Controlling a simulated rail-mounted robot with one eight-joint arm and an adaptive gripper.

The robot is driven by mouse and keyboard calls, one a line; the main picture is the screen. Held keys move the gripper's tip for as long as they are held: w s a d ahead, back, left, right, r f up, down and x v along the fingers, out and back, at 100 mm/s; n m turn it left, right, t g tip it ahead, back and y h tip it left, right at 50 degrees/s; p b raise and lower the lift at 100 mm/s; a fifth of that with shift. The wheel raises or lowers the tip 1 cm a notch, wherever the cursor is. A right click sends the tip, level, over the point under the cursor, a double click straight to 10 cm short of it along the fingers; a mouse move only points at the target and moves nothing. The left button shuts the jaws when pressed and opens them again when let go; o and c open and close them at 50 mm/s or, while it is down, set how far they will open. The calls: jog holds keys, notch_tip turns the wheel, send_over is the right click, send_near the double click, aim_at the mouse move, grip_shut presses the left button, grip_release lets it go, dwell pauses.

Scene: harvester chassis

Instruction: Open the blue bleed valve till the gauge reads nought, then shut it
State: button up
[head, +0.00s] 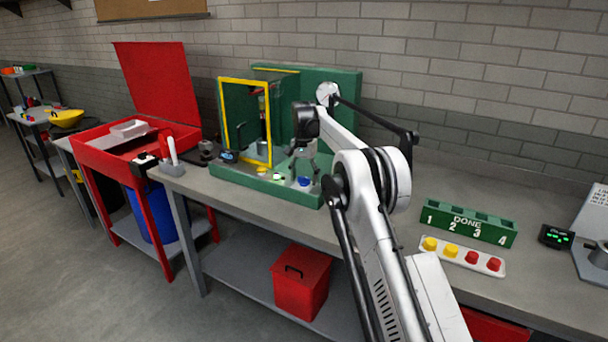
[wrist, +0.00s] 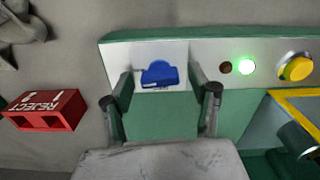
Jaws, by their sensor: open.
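The blue bleed valve (head: 304,182) sits on the light front panel of the green chassis (head: 265,189) on the bench. In the wrist view the blue valve (wrist: 158,75) lies on a white plate, framed between my fingers. My gripper (wrist: 161,90) is open and empty, its two fingers on either side of the valve with gaps visible. In the head view my gripper (head: 303,161) points down just above the valve. A small dark device with a blue display (head: 229,157) stands at the chassis's left; I cannot read it or tell whether it is the gauge.
A lit green lamp (wrist: 246,64), a dark red lamp (wrist: 225,67) and a yellow button (wrist: 296,67) share the panel. A yellow-framed door (head: 245,124) stands left of my gripper. A red REJECT block (wrist: 43,110) lies nearby. A green DONE rack (head: 468,222) stands right.

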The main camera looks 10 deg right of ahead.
aim_at(304, 177)
notch_tip(304, 177, up, 12)
dwell(0.6)
jog(key=s+r+n+t, duration=0.2)
jog(key=s+r, duration=0.6)
jog(key=r, duration=0.5)
jog(key=s+r+n+t, duration=0.2)
jog(key=s+r, duration=0.2)
jog(key=s, duration=1.3)
jog(key=s+f+n+t, duration=0.1)
jog(key=s+f, duration=0.5)
jog(key=s, duration=0.5)
jog(key=s+f+n+t, duration=0.1)
jog(key=s+f, duration=0.5)
jog(key=s, duration=0.4)
jog(key=s+f+t, duration=0.1)
jog(key=s+f, duration=0.5)
jog(key=s, duration=0.5)
jog(key=shift+s+n+b, duration=0.3)
jog(key=shift+s+n, duration=0.05)
jog(key=shift+n, duration=0.05)
